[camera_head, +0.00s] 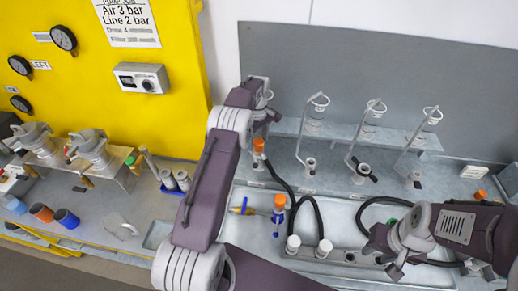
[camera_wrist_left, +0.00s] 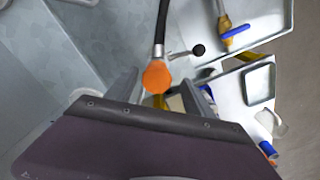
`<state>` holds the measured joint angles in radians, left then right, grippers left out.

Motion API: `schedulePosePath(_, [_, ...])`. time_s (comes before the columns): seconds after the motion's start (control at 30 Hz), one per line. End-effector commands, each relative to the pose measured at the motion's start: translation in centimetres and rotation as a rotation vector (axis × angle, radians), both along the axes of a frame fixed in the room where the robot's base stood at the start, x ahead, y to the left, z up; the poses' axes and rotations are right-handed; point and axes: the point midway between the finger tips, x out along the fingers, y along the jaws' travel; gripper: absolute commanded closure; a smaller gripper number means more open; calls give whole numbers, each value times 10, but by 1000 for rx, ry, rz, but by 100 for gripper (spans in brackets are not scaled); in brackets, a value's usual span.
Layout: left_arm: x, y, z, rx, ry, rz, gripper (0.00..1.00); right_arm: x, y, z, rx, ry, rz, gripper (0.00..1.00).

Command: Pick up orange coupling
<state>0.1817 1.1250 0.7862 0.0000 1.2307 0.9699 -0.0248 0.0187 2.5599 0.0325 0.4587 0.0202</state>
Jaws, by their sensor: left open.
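An orange coupling (camera_head: 258,146) sits at the end of a black hose, upright near the back of the bench. In the left wrist view, the coupling (camera_wrist_left: 156,75) shows between the two fingers of my left gripper (camera_wrist_left: 163,90), with the hose running up from it. The left gripper is open; I cannot tell if either finger touches the coupling. In the head view the left gripper (camera_head: 266,102) is above the coupling, partly hidden by its own wrist. My right gripper (camera_head: 385,250) is over the right part of the bench near a black hose; its jaw opening is unclear.
Two white caps (camera_head: 293,242) stand in front. A yellow panel (camera_head: 150,30) is at the left. Hoses loop across the tray.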

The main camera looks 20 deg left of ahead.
Motion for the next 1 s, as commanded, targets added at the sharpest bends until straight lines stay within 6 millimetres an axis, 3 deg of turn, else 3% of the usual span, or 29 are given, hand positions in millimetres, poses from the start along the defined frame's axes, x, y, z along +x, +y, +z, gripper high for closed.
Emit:
schedulePosePath(0.13, [1,-1,-8,0,4,-1,39,0,0,11,0,0,0,64])
schedulePosePath(0.27, [4,-3,-31,-1,4,0,39,0,0,27,0,0,0,64])
schedulePosePath(0.4, [5,-3,-50,-1,0,-1,39,0,0,30,0,0,0,64])
schedulePosePath(0.6, [5,-3,-53,0,-1,-1,39,0,0,29,0,0,0,64])
schedulePosePath(0.63, [5,-3,-53,0,-1,-1,42,0,0,29,0,1,0,64])
schedulePosePath(0.83, [5,-3,-53,0,-1,-1,98,0,0,29,0,1,0,64])
schedulePosePath(1.0, [5,-3,-52,0,-2,-1,100,0,0,29,0,0,0,64])
